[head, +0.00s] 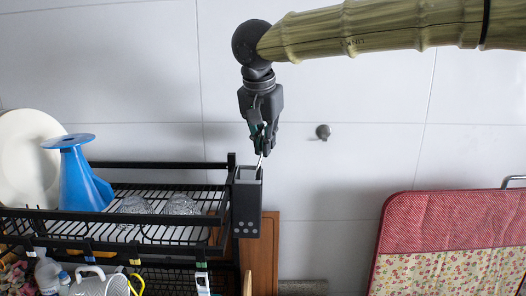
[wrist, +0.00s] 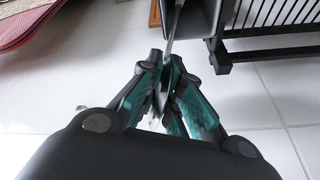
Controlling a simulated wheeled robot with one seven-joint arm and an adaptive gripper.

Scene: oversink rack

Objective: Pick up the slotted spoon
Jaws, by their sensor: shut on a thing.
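A thin metal handle, taken as the slotted spoon (head: 259,164), rises from a dark utensil holder (head: 246,205) at the right end of the black rack. The lower part of the spoon is hidden inside the holder, so its slots do not show. My gripper (head: 263,150) points down just above the holder and is shut on the handle. In the wrist view, the spoon's handle (wrist: 174,34) runs from between the green-padded fingers of my gripper (wrist: 168,82) to the holder (wrist: 204,20).
The rack (head: 150,245) holds a white plate (head: 22,160), a blue funnel-shaped thing (head: 80,178) and clear glassware (head: 181,205). A small grey wall knob (head: 323,131) sits right of my gripper. Tiled wall is behind.

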